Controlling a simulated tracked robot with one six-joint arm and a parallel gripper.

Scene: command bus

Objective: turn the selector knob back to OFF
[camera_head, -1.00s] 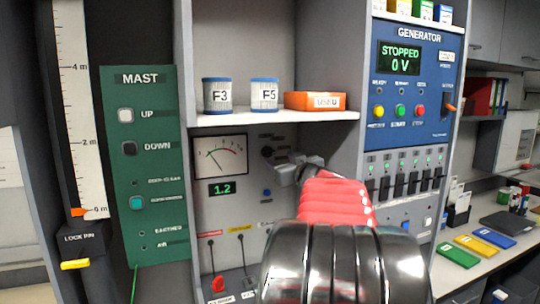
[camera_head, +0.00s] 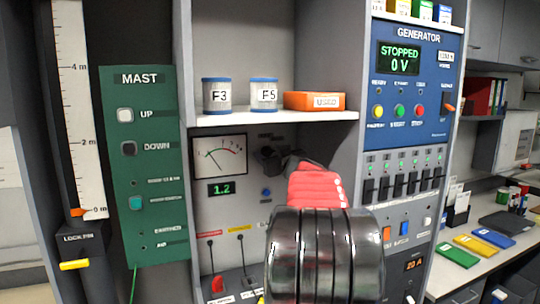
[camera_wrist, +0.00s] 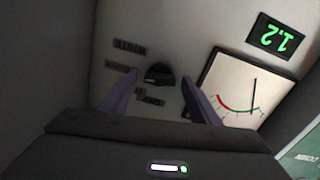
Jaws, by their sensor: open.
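The black selector knob (camera_wrist: 158,74) sits on the grey panel, with small labels around it that are too blurred to read. In the wrist view my gripper (camera_wrist: 159,79) is open, one finger on either side of the knob, with nothing clearly gripped. I cannot tell whether the fingers touch the knob. In the head view my gripper (camera_head: 272,161) is dark, at the panel right of the dial meter, and largely hides the knob. The knob's pointer direction is not clear.
The dial meter (camera_head: 219,157) and a green 1.2 display (camera_head: 221,189) are left of the knob. A shelf (camera_head: 285,117) with two cans and an orange box (camera_head: 314,101) overhangs.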

